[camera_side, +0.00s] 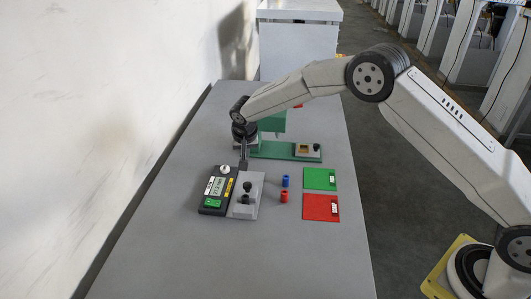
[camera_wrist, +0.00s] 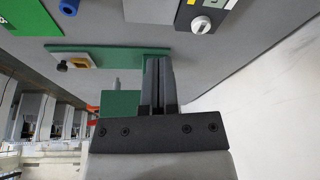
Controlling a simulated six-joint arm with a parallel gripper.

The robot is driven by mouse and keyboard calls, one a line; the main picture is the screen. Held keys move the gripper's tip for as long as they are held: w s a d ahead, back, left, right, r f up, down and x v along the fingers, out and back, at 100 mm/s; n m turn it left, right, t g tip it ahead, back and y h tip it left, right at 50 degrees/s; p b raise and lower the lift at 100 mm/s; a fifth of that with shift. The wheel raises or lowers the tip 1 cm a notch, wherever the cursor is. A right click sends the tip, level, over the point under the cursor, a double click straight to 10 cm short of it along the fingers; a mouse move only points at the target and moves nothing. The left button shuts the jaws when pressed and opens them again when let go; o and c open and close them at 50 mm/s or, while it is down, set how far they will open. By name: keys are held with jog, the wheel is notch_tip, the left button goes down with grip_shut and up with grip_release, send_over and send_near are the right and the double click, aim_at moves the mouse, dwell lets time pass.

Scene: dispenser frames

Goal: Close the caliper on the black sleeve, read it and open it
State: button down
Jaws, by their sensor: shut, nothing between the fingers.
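In the side view, a grey block (camera_side: 258,191) stands beside a black readout unit (camera_side: 207,211); I take the pair to be the caliper. A small black cylinder (camera_side: 247,187), likely the black sleeve, is on the block with another dark part just in front of it; I cannot tell whether jaws touch it. The display (camera_side: 218,186) is lit, its digits too small to read surely. My gripper (camera_side: 243,166) is shut and empty, pointing down near the block's far end. In the wrist view my gripper (camera_wrist: 160,62) shows both fingers together, and the unit's white knob (camera_wrist: 201,24).
A blue sleeve (camera_side: 285,181) and a red sleeve (camera_side: 284,196) stand right of the block. A green pad (camera_side: 315,180) and a red pad (camera_side: 316,208) lie beyond them. A green fixture (camera_side: 275,150) stands behind. A wall borders the left; the front table (camera_side: 230,265) is clear.

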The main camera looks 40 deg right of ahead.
jog(key=c, duration=0.8)
grip_release()
jog(key=o, duration=0.4)
jog(key=shift+s, duration=0.2)
jog(key=shift+o, duration=0.3)
jog(key=shift+s+a+f+n, duration=0.1)
jog(key=shift+s+f+n, duration=0.15)
jog(key=shift+n, duration=0.25)
jog(key=n+t+y, duration=0.1)
jog(key=n+y, duration=0.1)
jog(key=n, duration=0.3)
send_near(248, 184)
jog(key=shift+f, duration=0.95)
jog(key=shift+w+a, duration=0.2)
jog(key=shift+w, duration=0.05)
jog(key=shift+x, duration=3.9)
jog(key=shift+w+d, duration=0.1)
